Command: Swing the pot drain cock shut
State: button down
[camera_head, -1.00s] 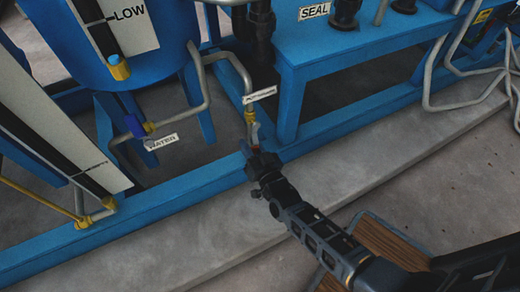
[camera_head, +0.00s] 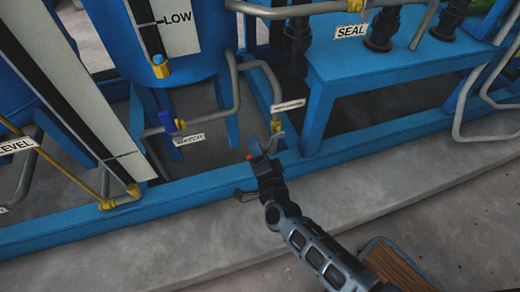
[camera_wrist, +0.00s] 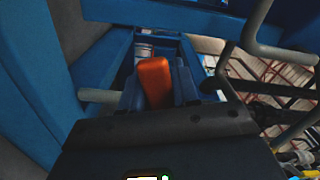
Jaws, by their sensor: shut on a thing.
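The pot drain cock shows in the head view as a small brass fitting (camera_head: 276,126) at the lower end of a grey pipe, under a small white tag whose lettering I cannot read. My gripper (camera_head: 257,150) is just below and left of this fitting. In the wrist view an orange lever (camera_wrist: 154,82) stands between the two fingers of my gripper (camera_wrist: 156,92), which are shut on it. In the head view only a speck of orange shows at the fingertips. The joint between lever and cock body is hidden.
A blue frame rail (camera_head: 205,205) runs along the floor close to my gripper. A blue-handled valve (camera_head: 168,122) with a white tag is to the left. A blue stand (camera_head: 340,72) marked SEAL is at right.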

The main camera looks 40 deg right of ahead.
jog(key=shift+a+r+m, duration=0.2)
jog(key=shift+r+m, duration=1.05)
jog(key=shift+m, duration=0.65)
jog(key=c, duration=0.9)
grip_release()
jog(key=shift+w, duration=0.1)
jog(key=shift+p+v, duration=0.95)
jog(key=shift+v, duration=3)
